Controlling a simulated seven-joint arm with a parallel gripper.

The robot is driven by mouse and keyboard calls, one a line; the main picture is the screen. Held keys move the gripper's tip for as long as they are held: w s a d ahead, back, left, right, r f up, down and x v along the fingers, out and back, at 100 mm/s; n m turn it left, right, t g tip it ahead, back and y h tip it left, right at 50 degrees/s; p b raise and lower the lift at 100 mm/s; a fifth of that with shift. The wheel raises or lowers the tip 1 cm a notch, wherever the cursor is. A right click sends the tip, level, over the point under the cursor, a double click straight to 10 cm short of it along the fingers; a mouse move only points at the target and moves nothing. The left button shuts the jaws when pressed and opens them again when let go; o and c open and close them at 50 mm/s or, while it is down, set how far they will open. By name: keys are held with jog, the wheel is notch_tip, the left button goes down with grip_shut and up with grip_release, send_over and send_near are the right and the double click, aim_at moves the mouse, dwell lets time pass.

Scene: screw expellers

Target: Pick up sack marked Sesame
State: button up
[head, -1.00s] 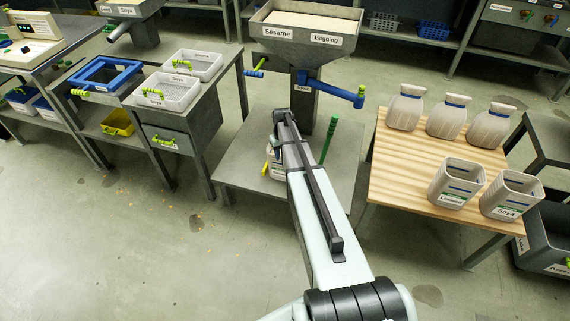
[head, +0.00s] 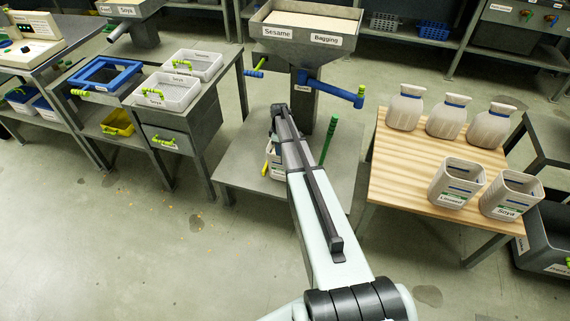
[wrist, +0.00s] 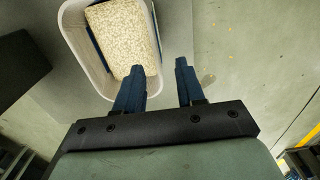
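An open, pale, sack-like container (head: 276,172) stands under the hopper labelled Sesame and Bagging, largely hidden behind my arm in the head view. Its label is too small and covered to read. In the wrist view the same container (wrist: 68,30) is at the upper left, filled with pale seeds. My gripper (wrist: 159,67) is open, with two dark blue fingers apart. The left finger overlaps the container's right rim and the right finger is outside it. The wall appears between them; I cannot tell whether either finger touches it. The gripper is hidden in the head view.
The Sesame hopper (head: 310,22) with its blue crank (head: 345,93) is above the grey stand (head: 232,168). A green lever (head: 329,140) rises right of my arm. A wooden table (head: 395,165) at right holds closed sacks and open ones, one marked Soya (head: 510,195).

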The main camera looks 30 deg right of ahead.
send_near(282, 169)
notch_tip(282, 169, down, 6)
jog(key=shift+w+r, duration=0.1)
grip_shut()
dwell(0.7)
dwell(1.1)
